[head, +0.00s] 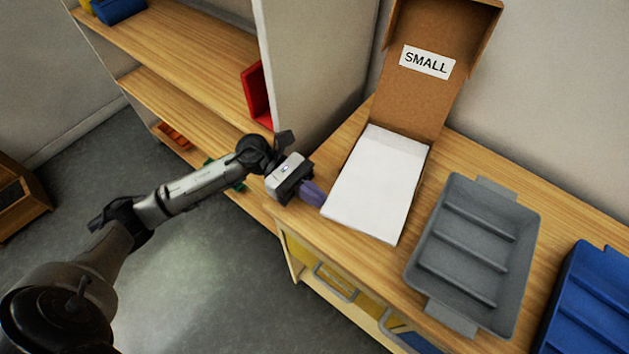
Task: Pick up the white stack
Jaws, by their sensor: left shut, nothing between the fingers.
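The white stack (377,190) lies flat on the wooden table, in front of an upright cardboard flap with a "SMALL" label (427,62). It looks like a pile of paper sheets, and its near end is at the table's front edge. My left gripper (313,194) is at the stack's left side, near its front left corner. Its purple-grey fingers are shut with nothing held. I cannot tell whether the fingertips touch the stack. My right gripper is not in the head view.
A grey compartment tray (473,250) stands right of the stack, with a blue tray (590,305) beyond it. A wooden shelf unit (180,42) with a pale side panel (310,70) rises behind my left arm. The floor in front is clear.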

